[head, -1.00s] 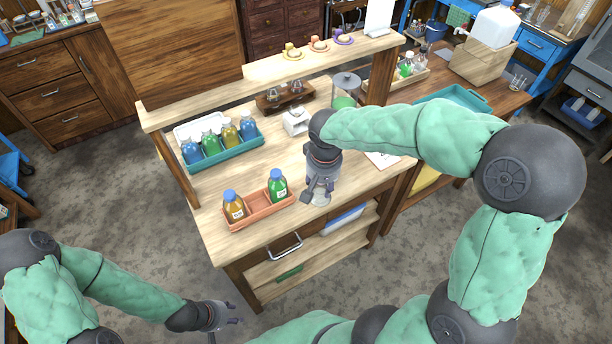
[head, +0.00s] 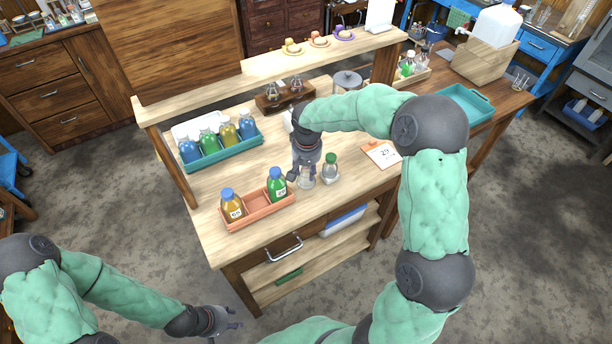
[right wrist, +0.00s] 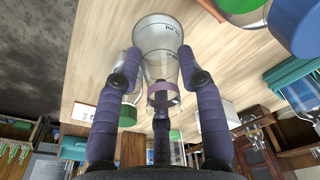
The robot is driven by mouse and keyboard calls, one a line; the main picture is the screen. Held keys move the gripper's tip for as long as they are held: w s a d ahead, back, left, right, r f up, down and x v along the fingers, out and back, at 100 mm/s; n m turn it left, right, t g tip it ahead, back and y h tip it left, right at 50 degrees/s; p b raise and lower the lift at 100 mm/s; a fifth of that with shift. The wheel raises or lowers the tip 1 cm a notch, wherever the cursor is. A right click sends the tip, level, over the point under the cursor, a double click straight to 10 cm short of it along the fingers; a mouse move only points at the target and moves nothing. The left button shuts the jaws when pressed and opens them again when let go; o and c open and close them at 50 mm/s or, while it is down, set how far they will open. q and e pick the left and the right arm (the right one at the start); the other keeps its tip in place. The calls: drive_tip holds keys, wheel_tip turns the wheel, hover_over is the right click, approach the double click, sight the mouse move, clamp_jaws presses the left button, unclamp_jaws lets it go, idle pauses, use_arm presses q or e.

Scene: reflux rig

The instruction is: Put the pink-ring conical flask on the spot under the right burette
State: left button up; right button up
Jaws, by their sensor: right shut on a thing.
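A clear conical flask (right wrist: 160,38) fills the upper middle of the right wrist view, with a pinkish ring (right wrist: 162,96) around its narrower part. My right gripper (right wrist: 159,68) is shut on it, one finger on each side. In the head view the flask (head: 306,179) is at the bench top, beside a green-capped clear bottle (head: 330,168). Whether its base touches the wood I cannot tell. My left gripper (head: 235,317) is empty and open, low in front of the bench. I cannot make out a burette or the spot under one.
An orange tray (head: 262,212) holding two bottles stands left of the flask. A teal tray (head: 232,154) with several bottles is behind it. A clipboard (head: 382,154) lies to the right. Two small flasks stand in a wooden rack (head: 284,99) at the back. A raised shelf (head: 215,87) spans the rear.

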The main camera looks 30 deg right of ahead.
sight(306, 175)
drive_tip(key=shift+w+f+b, duration=0.15)
drive_tip(key=shift+f+b, duration=0.45)
drive_tip(key=shift+f, duration=1.05)
drive_tip(key=shift+f, duration=0.1)
drive_tip(key=o, duration=1.2)
